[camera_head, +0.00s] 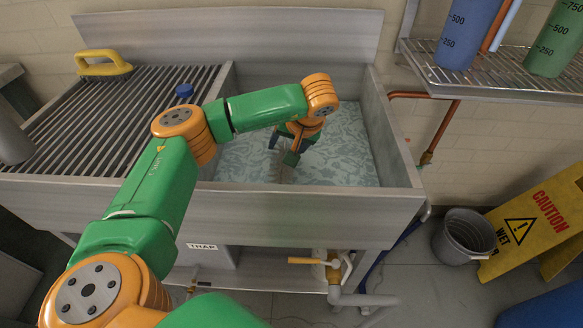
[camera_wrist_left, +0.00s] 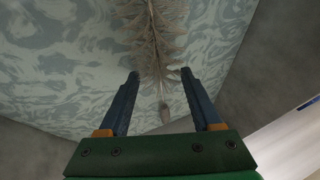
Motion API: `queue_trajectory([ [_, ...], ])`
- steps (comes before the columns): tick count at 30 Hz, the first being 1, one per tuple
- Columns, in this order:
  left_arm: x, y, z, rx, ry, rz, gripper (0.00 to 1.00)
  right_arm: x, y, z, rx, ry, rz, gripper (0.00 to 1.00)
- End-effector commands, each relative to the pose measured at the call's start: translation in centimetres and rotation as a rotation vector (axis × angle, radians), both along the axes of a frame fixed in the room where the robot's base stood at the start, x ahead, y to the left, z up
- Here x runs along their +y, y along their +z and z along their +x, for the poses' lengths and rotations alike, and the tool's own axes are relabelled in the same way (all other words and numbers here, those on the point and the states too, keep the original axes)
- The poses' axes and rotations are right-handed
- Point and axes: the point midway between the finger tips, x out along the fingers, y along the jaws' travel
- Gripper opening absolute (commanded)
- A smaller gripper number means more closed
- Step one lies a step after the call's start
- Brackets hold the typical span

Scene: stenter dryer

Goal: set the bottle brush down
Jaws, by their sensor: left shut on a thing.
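My left gripper (camera_head: 282,150) reaches down into the sink basin (camera_head: 397,150), above its pale mottled blue-grey surface. In the left wrist view its two dark fingers (camera_wrist_left: 160,76) stand some way apart, shut on the bottle brush (camera_wrist_left: 158,40). The brush has thin tan bristles along a stem, and it points away from the palm toward the mottled surface. In the head view the brush is only a faint thin shape below the fingers. I cannot tell whether it touches the surface. My right gripper is not in view.
Left of the basin is a ribbed drainboard (camera_head: 118,110) with a yellow-handled tool (camera_head: 103,66) and a blue-capped item (camera_head: 184,91), partly hidden by my arm. A wire shelf (camera_head: 500,82) with measuring jugs hangs at upper right. A bucket (camera_head: 464,238) and caution sign (camera_head: 540,222) stand right.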

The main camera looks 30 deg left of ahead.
Motion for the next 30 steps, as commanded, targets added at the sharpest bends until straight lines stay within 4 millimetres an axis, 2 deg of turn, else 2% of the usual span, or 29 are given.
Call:
queue_trajectory([
  [1,0.0,-1.1,-0.1,0.004,-0.001,0.000,0.10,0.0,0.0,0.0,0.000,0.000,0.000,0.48],
  [10,0.0,-5.9,-0.1,0.003,-0.001,0.000,0.10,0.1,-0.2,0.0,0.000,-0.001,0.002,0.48],
  [21,0.0,-6.6,0.0,-0.001,-0.001,0.000,0.10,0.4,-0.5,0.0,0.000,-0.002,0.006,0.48],
  [22,0.0,-6.5,0.0,-0.001,-0.001,0.000,0.73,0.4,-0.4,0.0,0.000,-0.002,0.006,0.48],
  [24,0.0,-6.4,0.0,-0.001,-0.001,0.000,0.92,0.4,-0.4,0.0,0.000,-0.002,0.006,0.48],
  [25,0.0,-6.4,0.0,-0.001,-0.002,0.000,0.95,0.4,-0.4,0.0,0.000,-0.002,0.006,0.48],
  [30,0.0,-6.4,0.0,-0.001,-0.002,0.000,0.95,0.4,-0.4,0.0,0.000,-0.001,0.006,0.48],
])
